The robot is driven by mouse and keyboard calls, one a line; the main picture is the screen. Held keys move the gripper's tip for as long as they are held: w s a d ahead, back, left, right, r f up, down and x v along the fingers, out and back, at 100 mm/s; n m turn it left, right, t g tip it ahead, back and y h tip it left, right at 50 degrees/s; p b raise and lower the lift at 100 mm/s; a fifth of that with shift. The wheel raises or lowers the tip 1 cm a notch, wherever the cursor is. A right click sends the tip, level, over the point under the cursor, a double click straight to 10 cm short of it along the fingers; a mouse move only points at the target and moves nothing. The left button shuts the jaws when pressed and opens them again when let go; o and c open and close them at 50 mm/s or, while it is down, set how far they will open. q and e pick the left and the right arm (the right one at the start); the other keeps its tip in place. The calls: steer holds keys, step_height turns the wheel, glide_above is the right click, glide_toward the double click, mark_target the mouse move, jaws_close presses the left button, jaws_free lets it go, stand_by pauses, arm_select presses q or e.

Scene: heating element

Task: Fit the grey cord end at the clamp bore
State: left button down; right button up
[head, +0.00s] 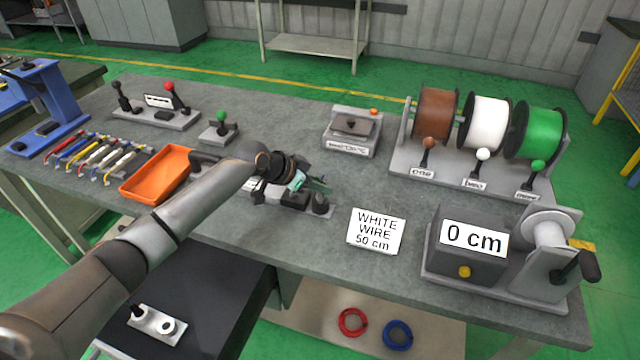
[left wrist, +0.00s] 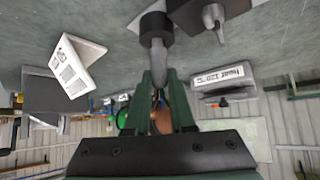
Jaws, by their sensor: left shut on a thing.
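My left gripper (head: 318,187) is over the middle of the bench, and its green fingers (left wrist: 160,100) are shut on the grey cord end (left wrist: 158,62). The cord end points from the fingertips toward a black clamp block (left wrist: 156,27) and looks close to it or touching. I cannot tell whether it is inside the bore, which is hidden. In the head view the clamp (head: 294,199) sits on a light base just below the gripper, partly covered by it. My right gripper is not in view.
A "WHITE WIRE 50 cm" sign (head: 376,231) stands right of the clamp. A heater unit (head: 351,131) is behind it. An orange tray (head: 157,174) lies left, near my arm. Wire spools (head: 486,123) and a "0 cm" measuring unit (head: 468,248) are at the right.

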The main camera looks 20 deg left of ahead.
arm_select(q)
steer(key=shift+f+b, duration=0.35)
steer(key=shift+f, duration=0.25)
steer(key=c, duration=0.7)
jaws_free()
steer(key=v, duration=1.2)
steer(key=shift+s+a+r, duration=0.15)
